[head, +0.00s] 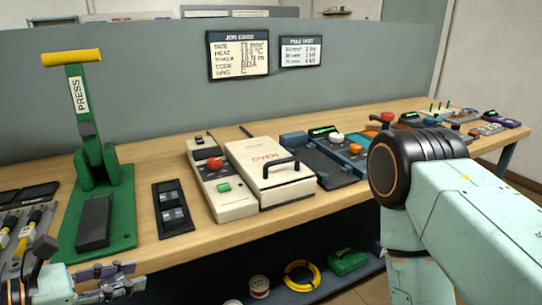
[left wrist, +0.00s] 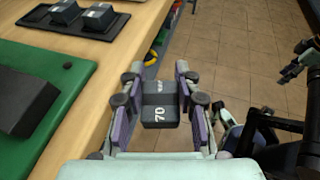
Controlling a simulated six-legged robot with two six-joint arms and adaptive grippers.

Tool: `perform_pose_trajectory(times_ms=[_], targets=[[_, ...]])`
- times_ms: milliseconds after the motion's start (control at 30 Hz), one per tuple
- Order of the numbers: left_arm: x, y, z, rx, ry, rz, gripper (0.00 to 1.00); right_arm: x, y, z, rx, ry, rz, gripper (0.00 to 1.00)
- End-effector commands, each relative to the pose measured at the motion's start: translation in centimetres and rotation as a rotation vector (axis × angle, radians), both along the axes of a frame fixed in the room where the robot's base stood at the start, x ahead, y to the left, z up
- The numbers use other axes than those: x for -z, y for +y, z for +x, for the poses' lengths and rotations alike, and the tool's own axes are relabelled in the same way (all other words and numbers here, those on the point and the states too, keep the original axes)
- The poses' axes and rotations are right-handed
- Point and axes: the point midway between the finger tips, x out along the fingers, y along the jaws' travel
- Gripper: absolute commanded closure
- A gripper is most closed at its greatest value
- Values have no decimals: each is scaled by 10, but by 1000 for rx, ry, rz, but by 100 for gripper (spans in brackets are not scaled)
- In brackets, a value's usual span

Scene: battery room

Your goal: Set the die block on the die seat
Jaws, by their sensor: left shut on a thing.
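My left gripper (left wrist: 160,106) is shut on a dark die block (left wrist: 160,104) marked "70" in the left wrist view. In the head view this gripper (head: 112,282) is at the bottom left, by the front edge of the bench, and the block in it is hard to make out. The green press (head: 120,190) stands behind it with its yellow-handled lever up. A dark block-like seat (head: 93,222) is on the press base; it also shows in the left wrist view (left wrist: 22,102), left of the held block and apart from it. My right gripper seems to show, dark and small (left wrist: 295,66), at the right edge there.
A black tray (head: 188,226) with two more die blocks lies right of the press. An oven (head: 270,172) and a control box (head: 220,183) stand further right. Yellow-handled tools (head: 25,232) lie left of the press. Open floor (left wrist: 222,50) is beyond the bench edge.

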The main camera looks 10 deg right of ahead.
Motion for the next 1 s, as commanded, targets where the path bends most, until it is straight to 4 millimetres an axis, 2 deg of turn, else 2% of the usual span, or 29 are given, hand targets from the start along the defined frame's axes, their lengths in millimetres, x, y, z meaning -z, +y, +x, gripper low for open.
perform_pose_trajectory(times_ms=[33, 67, 200, 300, 500, 633, 1000], targets=[[-3, 9, 17, -11, -11, 7, 100, 7, 0, 0, 0, 1, 0, 60], [-6, 14, 25, -18, -12, 8, 100, 9, 0, 0, 0, 1, 0, 60], [-31, 45, 75, -105, -16, 7, 100, 19, 0, 0, 0, 1, 0, 60], [-51, 64, 103, -177, -13, 5, 100, 23, 0, -1, 0, 1, 0, 60], [-86, 95, 143, -322, -8, 2, 100, 26, 0, 0, 0, 1, 0, 60], [-97, 111, 158, -413, -2, -1, 100, 26, 0, 0, -1, 1, 0, 60], [-96, 112, 162, -463, -1, 0, 100, 26, 0, 0, -1, 1, 0, 60]])
